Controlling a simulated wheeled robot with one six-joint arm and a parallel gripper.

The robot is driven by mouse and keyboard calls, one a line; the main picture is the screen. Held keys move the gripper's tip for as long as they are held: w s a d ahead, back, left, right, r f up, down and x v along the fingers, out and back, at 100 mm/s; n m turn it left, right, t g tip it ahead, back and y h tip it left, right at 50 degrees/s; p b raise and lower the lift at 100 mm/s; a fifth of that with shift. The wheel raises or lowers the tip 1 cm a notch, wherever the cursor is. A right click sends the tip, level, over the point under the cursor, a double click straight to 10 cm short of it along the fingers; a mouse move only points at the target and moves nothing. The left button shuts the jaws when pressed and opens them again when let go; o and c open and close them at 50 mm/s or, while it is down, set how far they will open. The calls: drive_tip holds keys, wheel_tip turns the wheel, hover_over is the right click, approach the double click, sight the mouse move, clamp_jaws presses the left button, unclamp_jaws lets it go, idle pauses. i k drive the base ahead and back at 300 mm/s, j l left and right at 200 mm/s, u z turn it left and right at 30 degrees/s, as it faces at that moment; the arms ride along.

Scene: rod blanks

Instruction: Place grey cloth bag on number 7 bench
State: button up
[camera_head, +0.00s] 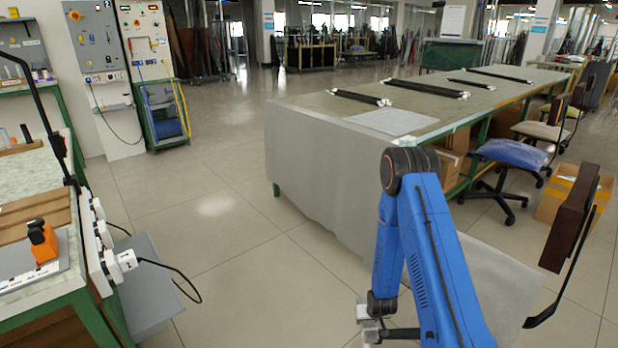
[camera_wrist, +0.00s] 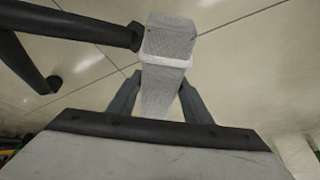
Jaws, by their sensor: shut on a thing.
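My gripper (camera_wrist: 158,88) is shut on a grey, woven-looking piece with a paler band, which appears to be the grey cloth bag (camera_wrist: 168,45). It sits between the two fingers in the wrist view, above the tiled floor. In the head view my gripper (camera_head: 371,322) is at the bottom, partly cut off, and the bag cannot be made out there. A long bench (camera_head: 312,104) with a pale top stands ahead, its near end covered by a hanging grey sheet. No number 7 is readable on any bench.
Several dark rods (camera_head: 428,89) and a pale sheet (camera_head: 391,121) lie on the long bench. A blue-seated chair (camera_head: 512,153) and cardboard boxes (camera_head: 569,192) stand along its right side. A green-framed bench (camera_head: 72,297) is at left. Open floor (camera_head: 205,205) lies between the benches.

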sight(339, 109)
drive_tip(key=i+j, duration=1.2)
